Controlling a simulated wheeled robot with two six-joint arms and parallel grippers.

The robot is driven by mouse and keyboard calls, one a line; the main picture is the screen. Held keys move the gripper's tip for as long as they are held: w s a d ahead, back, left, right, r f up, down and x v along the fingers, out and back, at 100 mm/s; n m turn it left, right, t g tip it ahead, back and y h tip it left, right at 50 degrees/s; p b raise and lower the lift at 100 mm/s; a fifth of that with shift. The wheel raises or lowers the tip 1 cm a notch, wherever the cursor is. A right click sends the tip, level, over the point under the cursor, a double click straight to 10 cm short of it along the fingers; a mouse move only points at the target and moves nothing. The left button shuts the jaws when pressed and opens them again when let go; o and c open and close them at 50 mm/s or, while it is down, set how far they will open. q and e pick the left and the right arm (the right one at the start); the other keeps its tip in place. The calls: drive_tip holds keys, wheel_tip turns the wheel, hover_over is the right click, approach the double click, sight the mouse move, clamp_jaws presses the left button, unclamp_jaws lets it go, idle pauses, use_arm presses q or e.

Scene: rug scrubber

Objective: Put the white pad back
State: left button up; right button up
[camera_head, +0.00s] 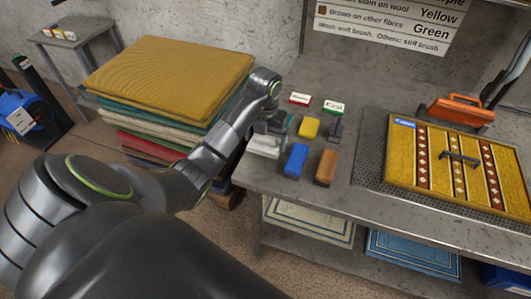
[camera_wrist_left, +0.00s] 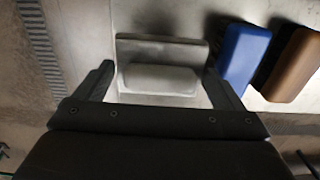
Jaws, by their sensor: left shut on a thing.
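The white pad (camera_head: 264,146) is at the left end of the grey bench, left of the blue pad (camera_head: 295,160). My left gripper (camera_head: 270,122) reaches down over it, with the arm coming from the left. In the left wrist view the white pad (camera_wrist_left: 160,80) lies between the two dark fingers of my left gripper (camera_wrist_left: 160,74), which is shut on it. A paler grey block or backing shows along the pad's far side. I cannot tell whether the pad touches the bench. My right gripper is not in view.
A patterned rug (camera_head: 440,170) lies at the right. A stack of folded rugs (camera_head: 170,80) is left of the bench.

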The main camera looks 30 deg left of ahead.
sight(265, 147)
use_arm(q)
drive_tip(key=shift+f, duration=0.6)
wheel_tip(265, 147, down, 3)
drive_tip(key=shift+s+r, duration=0.1)
drive_tip(key=shift+r, duration=0.05)
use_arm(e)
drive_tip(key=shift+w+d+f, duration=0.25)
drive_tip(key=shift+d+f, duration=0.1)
use_arm(q)
drive_tip(key=shift+f+b, duration=0.25)
drive_tip(key=shift+b, duration=0.05)
drive_tip(key=o, duration=0.7)
drive_tip(key=shift+c, duration=0.2)
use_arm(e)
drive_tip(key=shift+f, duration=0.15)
